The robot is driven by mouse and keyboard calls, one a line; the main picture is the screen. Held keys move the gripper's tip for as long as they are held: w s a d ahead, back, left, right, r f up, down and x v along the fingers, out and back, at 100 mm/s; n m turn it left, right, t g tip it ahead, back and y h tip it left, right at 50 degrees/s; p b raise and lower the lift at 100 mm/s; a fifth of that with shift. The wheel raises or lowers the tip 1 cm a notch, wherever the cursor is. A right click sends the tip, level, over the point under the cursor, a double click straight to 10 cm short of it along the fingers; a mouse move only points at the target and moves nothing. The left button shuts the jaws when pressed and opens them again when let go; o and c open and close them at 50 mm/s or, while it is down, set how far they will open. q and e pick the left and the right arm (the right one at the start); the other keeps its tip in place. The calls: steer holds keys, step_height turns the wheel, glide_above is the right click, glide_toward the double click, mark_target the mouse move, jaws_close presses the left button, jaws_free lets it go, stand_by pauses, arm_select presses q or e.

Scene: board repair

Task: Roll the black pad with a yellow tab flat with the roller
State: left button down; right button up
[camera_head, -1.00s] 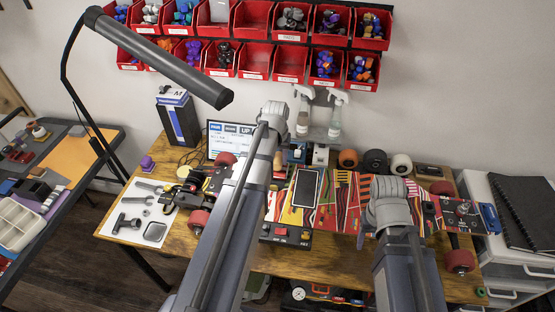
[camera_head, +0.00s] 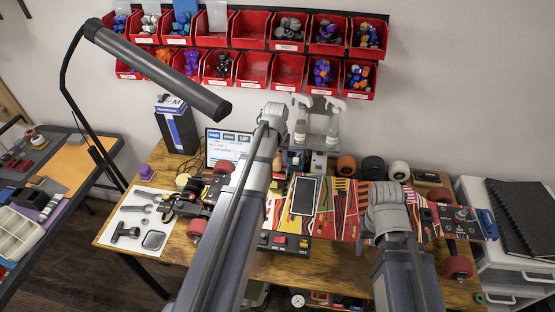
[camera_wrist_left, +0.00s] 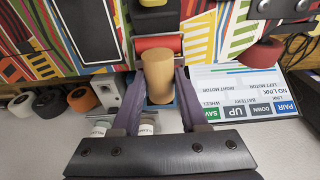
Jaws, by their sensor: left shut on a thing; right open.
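My left gripper (camera_wrist_left: 156,88) is shut on the roller's wooden handle (camera_wrist_left: 158,75). The red roller (camera_wrist_left: 138,45) shows just beyond the handle, over the patterned board. The black pad (camera_wrist_left: 155,20) lies past the roller at the top of the left wrist view, with its yellow tab (camera_wrist_left: 152,3) at the frame's edge. The roller is close to the pad's near edge; I cannot tell whether they touch. In the head view my left arm hides the pad, roller and left gripper. Only a little of my right gripper (camera_head: 365,240) shows below its wrist, over the board.
The patterned skateboard deck (camera_head: 335,205) spans the wooden table, with red wheels (camera_head: 457,267) at its ends. A dark phone-like panel (camera_head: 304,195) lies on it. A display (camera_head: 228,145), spray bottles (camera_head: 333,125) and loose wheels (camera_head: 373,167) stand behind. A button box (camera_head: 285,241) is in front.

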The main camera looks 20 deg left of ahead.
arm_select(q)
steer(key=shift+r+p, duration=2.85)
steer(key=shift+r, duration=0.35)
arm_select(e)
step_height(320, 180, up, 6)
steer(key=shift+r, duration=0.15)
arm_select(q)
steer(key=shift+f, duration=0.15)
step_height(320, 180, down, 3)
steer(key=b, duration=0.3)
steer(key=shift+f, duration=0.1)
arm_select(e)
step_height(320, 180, down, 3)
steer(key=shift+f, duration=0.2)
arm_select(q)
steer(key=shift+f+b, duration=0.1)
steer(key=shift+b, duration=0.25)
arm_select(e)
steer(key=shift+f, duration=0.1)
arm_select(q)
steer(key=shift+f+b, duration=1.2)
arm_select(e)
steer(key=shift+f, duration=1.2)
